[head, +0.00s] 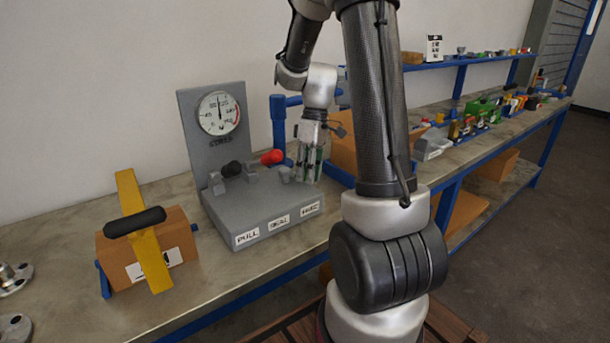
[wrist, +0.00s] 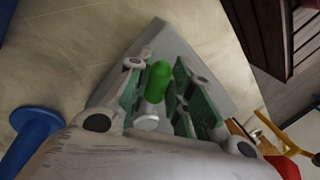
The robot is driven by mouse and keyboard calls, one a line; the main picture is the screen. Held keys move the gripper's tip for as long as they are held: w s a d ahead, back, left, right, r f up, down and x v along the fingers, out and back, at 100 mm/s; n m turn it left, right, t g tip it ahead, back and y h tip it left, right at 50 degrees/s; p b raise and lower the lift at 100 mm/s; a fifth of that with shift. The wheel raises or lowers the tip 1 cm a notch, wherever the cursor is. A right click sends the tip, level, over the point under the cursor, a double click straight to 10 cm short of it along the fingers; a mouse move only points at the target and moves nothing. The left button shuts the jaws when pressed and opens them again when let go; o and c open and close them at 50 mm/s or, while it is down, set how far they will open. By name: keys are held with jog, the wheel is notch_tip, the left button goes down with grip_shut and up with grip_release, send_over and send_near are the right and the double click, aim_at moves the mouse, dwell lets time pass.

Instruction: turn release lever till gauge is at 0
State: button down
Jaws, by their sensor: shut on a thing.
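A grey test stand (head: 262,207) sits on the bench, with a round white gauge (head: 218,113) on its upright back plate. The gauge needle points roughly straight up; its numbers are too small to read surely. A black-handled lever (head: 231,169) and a red-handled lever (head: 271,157) stand on the left and middle of the stand. My gripper (head: 311,172) points down at the stand's right end and is shut on a green-handled lever (wrist: 158,80). In the wrist view the green handle lies between the two fingers (wrist: 160,72). In the head view the gripper hides most of this lever.
Three white labels are on the stand's front. A cardboard box (head: 120,263) with a yellow strap and black handle stands to the left, with metal flanges (head: 14,277) beyond it. A blue post (head: 278,122) stands close behind my gripper. Boxes and small parts crowd the bench at right.

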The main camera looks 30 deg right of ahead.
jog(key=shift+w+d+n+g+h, duration=0.3)
jog(key=shift+w+d+n, duration=0.35)
jog(key=shift+n, duration=0.9)
jog(key=shift+w+d+n+g+h, duration=0.35)
jog(key=shift+w+n, duration=0.65)
jog(key=shift+n, duration=0.6)
jog(key=shift+w+d+n+g+h, duration=0.15)
jog(key=shift+w+d+n+h, duration=0.4)
jog(key=shift+n, duration=1)
jog(key=shift+w+r, duration=0.1)
jog(key=shift+w, duration=0.2)
jog(key=c, duration=1.3)
grip_release()
jog(key=shift+o, duration=0.2)
jog(key=v, duration=1.2)
jog(key=shift+d, duration=0.2)
